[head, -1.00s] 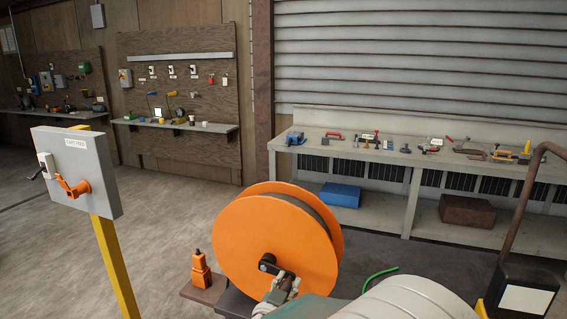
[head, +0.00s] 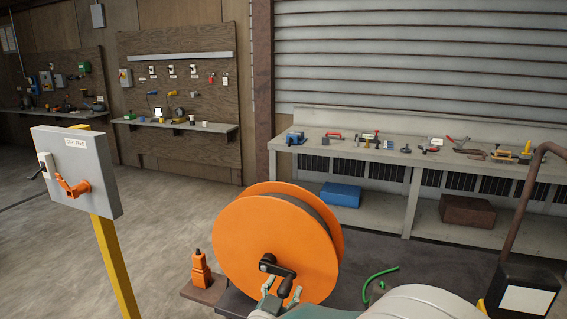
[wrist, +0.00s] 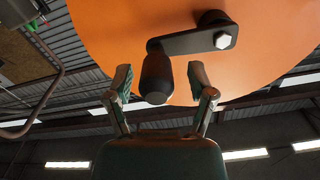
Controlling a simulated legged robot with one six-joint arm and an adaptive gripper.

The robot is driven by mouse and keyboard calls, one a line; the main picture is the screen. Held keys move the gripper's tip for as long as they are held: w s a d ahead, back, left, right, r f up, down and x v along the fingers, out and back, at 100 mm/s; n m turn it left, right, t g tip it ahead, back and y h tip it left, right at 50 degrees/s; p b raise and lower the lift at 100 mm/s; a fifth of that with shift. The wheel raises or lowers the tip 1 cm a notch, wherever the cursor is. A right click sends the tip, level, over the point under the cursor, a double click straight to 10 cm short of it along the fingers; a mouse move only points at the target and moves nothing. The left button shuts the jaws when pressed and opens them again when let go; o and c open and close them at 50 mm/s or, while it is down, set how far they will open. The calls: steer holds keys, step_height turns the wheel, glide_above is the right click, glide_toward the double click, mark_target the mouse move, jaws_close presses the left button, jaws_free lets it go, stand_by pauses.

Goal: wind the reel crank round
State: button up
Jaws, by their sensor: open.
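The orange reel (head: 240,235) stands upright low in the middle of the head view. Its black crank (head: 279,268) runs from the hub down and right to a dark handle (head: 286,287). My gripper (head: 283,290) is open just below the handle in the head view. In the wrist view the handle (wrist: 157,75) shows between the two spread fingertips of my gripper (wrist: 160,82), with a visible gap on each side. The crank arm (wrist: 190,41) reaches right to a bolt at the hub. How deep the handle sits between the fingers is hard to tell.
An orange bottle-shaped tool (head: 200,270) stands on a small ledge left of the reel. A grey panel (head: 90,165) on a yellow post is at the left. A green hose piece (head: 375,278) lies right of the reel. A workbench (head: 400,160) with tools stands behind.

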steer(key=shift+v, duration=2.35)
